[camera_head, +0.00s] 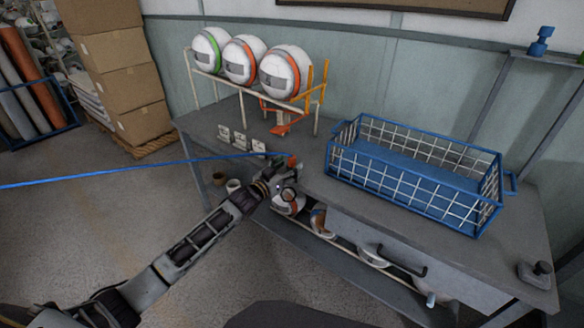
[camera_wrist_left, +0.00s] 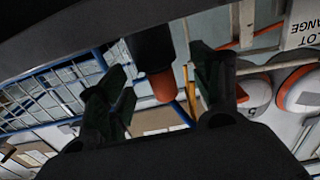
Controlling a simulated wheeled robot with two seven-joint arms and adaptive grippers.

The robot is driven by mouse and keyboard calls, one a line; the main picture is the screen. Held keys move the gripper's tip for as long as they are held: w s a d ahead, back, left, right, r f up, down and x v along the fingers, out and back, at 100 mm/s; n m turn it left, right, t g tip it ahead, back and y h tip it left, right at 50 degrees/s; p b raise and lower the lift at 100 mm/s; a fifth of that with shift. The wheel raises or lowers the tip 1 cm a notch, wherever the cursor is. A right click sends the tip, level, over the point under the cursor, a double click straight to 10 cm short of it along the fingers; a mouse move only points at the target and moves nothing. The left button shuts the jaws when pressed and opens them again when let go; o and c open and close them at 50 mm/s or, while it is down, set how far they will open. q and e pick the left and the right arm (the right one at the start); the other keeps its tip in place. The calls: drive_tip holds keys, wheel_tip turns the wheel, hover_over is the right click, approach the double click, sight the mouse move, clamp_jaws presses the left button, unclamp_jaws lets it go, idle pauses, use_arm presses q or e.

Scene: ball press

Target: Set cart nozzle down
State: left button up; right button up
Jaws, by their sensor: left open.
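The cart nozzle shows in the wrist view as a dark body with an orange-red tip (camera_wrist_left: 163,86). In the head view, its reddish tip (camera_head: 292,161) shows just above my left gripper (camera_head: 287,177), at the left front edge of the workbench. A straight blue hose (camera_head: 130,173) runs in from the left to this spot. In the wrist view, my left gripper (camera_wrist_left: 165,92) has its two dark fingers spread apart, with the nozzle between them and gaps at both sides. Whether the nozzle rests on anything is hidden. My right gripper is in neither view.
The grey workbench (camera_head: 300,190) holds a blue wire basket (camera_head: 415,178) at right. A rack with three white balls (camera_head: 240,60) stands at its back. A drawer with a black handle (camera_head: 402,262) is below.

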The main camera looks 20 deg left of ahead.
use_arm(q)
drive_tip(key=shift+w+d, duration=0.2)
drive_tip(key=shift+w, duration=0.4)
drive_tip(key=shift+w+d, duration=0.1)
drive_tip(key=shift+w, duration=0.2)
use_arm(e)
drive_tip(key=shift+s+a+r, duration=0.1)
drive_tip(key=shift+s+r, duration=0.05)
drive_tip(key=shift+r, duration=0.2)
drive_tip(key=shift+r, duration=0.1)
use_arm(q)
drive_tip(key=shift+c, duration=0.9)
drive_tip(key=c, duration=1.1)
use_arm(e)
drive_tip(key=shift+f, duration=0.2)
